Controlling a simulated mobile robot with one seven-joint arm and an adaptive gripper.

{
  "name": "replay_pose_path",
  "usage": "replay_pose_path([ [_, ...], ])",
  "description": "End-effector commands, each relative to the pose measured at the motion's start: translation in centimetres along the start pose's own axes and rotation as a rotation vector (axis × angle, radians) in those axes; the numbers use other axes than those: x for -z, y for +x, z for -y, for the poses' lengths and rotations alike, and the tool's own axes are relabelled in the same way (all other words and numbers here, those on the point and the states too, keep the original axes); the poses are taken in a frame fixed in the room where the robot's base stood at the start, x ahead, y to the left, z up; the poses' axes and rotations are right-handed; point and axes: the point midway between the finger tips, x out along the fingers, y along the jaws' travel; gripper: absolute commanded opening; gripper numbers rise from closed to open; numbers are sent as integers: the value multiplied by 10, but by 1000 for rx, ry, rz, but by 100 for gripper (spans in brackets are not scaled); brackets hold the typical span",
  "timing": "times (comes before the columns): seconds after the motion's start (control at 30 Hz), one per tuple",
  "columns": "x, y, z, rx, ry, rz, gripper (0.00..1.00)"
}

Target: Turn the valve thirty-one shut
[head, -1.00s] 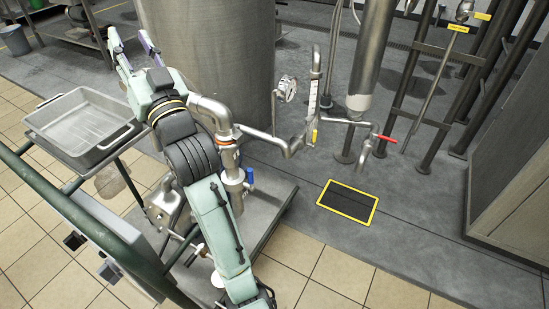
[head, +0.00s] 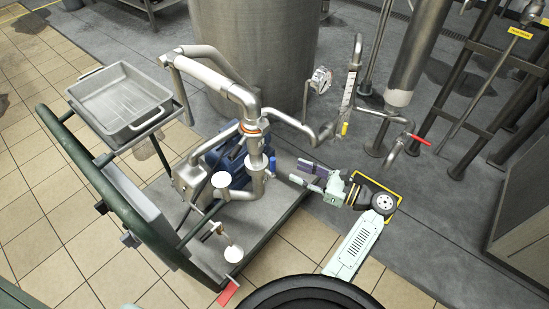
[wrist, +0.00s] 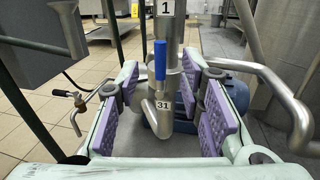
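Valve thirty-one has a blue lever handle (wrist: 160,60), upright and in line with the vertical steel pipe behind it in the wrist view. The label 31 (wrist: 161,105) is on the metal just below it. In the head view the small blue handle (head: 272,164) shows on the right side of the pump pipework. My gripper (head: 300,174) is open and empty, to the right of the valve and pointing at it. In the wrist view the purple pads of my gripper (wrist: 168,88) stand wide apart on either side of the handle's line, and I see no contact.
A steel tray (head: 125,105) sits on the cart at left, beside a green rail (head: 95,175). A curved steel pipe (wrist: 285,90) runs close to the right finger. A red-handled valve (head: 420,139) is farther right.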

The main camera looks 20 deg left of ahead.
Motion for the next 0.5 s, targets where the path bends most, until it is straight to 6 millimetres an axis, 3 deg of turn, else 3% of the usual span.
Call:
replay_pose_path([
  [0.3, -1, 62, -1, -6, -3, -3, 35],
  [0.5, -1, 89, 0, -2, -6, -4, 35],
])
